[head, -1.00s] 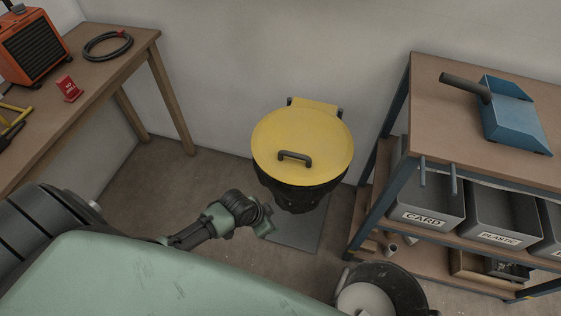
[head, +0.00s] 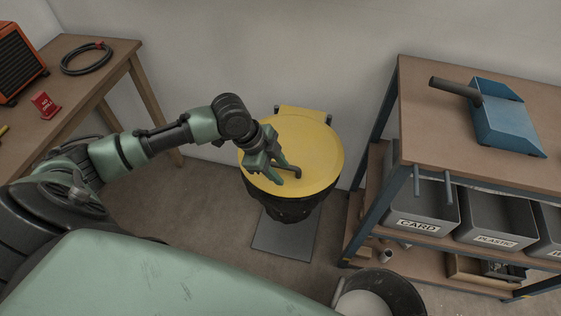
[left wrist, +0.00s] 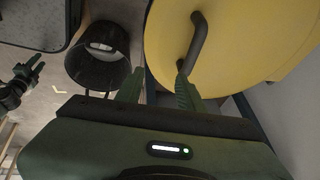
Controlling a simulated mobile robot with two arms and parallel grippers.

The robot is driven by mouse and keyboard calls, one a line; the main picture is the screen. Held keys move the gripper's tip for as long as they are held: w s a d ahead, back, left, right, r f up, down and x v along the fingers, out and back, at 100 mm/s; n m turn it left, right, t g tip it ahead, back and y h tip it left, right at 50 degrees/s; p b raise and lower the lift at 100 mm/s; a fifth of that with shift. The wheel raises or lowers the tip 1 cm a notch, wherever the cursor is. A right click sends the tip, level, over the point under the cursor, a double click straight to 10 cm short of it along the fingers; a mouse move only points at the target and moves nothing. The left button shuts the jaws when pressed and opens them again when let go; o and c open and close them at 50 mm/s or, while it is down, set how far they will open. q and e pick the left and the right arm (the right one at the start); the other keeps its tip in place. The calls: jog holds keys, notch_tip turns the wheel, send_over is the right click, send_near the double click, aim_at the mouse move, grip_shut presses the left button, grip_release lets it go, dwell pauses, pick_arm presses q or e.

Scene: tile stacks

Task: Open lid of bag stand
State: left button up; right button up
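The bag stand's round yellow lid (head: 316,150) lies shut over its dark bag (head: 282,207). The lid also fills the upper right of the left wrist view (left wrist: 240,45). My left gripper (head: 286,173) is above the lid, open, at its dark handle (head: 297,171). In the left wrist view the fingers (left wrist: 157,82) are apart, and the handle (left wrist: 200,38) ends close to the right fingertip. I cannot tell whether they touch. My right gripper (left wrist: 31,70) shows small at the left of the left wrist view, its fingers apart. It is not in the head view.
A shelf unit (head: 425,95) with a blue dustpan (head: 508,125) and grey bins (head: 432,203) stands right of the stand. A black bucket (head: 385,290) is in front. A workbench (head: 95,95) is at the left. The wall is close behind.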

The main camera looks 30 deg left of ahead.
pick_arm(q)
jog(key=w+a+r, duration=0.2)
jog(key=w+a, duration=0.1)
jog(key=a, duration=0.2)
jog(key=x, duration=0.7)
jog(key=shift+w+d, duration=0.1)
jog(key=shift+d, duration=0.1)
grip_shut()
dwell(0.9)
